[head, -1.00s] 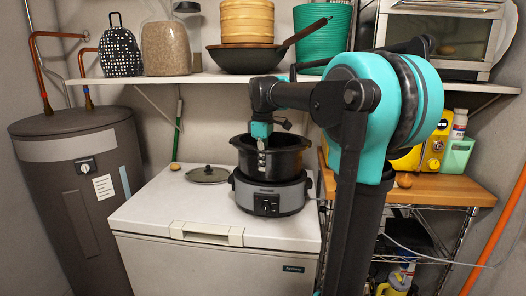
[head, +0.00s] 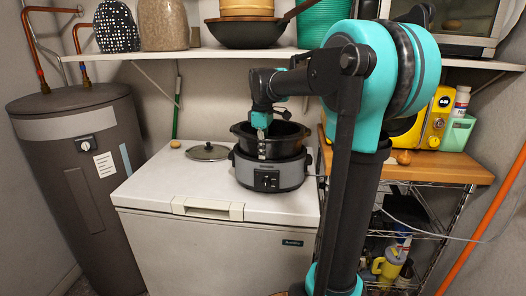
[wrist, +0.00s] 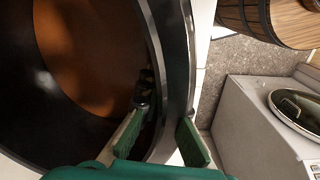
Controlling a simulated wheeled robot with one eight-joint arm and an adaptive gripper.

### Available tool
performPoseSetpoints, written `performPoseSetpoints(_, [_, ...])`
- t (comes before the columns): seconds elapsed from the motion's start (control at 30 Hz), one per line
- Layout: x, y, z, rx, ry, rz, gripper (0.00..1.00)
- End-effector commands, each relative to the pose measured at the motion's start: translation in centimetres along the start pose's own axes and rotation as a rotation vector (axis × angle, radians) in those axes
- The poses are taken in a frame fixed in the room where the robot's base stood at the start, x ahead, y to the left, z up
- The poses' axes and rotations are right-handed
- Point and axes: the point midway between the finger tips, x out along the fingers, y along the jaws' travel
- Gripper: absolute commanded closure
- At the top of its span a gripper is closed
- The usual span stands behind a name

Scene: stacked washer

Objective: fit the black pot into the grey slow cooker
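The black pot (head: 287,142) sits low in the top of the grey slow cooker (head: 269,175), upright or nearly so. Its upper wall and rim still stand above the cooker's rim; whether its base touches the bottom is hidden. My gripper (head: 262,142) is at the pot's near-left rim. In the wrist view my gripper (wrist: 162,138) has one green-padded finger inside the pot and one outside, with the wall of the pot (wrist: 75,60) between them. The pot's inside looks empty, with a brownish sheen.
The cooker stands on a white chest freezer (head: 150,188). A glass lid (head: 207,152) lies to its left, with a small brown round thing (head: 175,144) beyond. A shelf (head: 150,78) with a wok (head: 250,33) hangs above. A wooden-topped rack (head: 440,166) stands at right.

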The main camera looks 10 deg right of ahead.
Motion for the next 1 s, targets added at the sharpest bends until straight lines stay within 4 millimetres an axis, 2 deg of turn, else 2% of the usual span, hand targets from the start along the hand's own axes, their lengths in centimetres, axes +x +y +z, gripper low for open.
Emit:
performPoseSetpoints(0.47, [1.21, 0.00, 0.12, 0.001, -0.002, 0.003, 1.00])
performPoseSetpoints(0.5, [1.28, 0.02, 0.10, 0.001, -0.002, 0.002, 0.92])
performPoseSetpoints(0.63, [1.26, 0.06, 0.11, 0.001, -0.002, 0.003, 0.76])
performPoseSetpoints(1.0, [1.11, -0.03, 0.06, 0.000, -0.001, 0.001, 0.74])
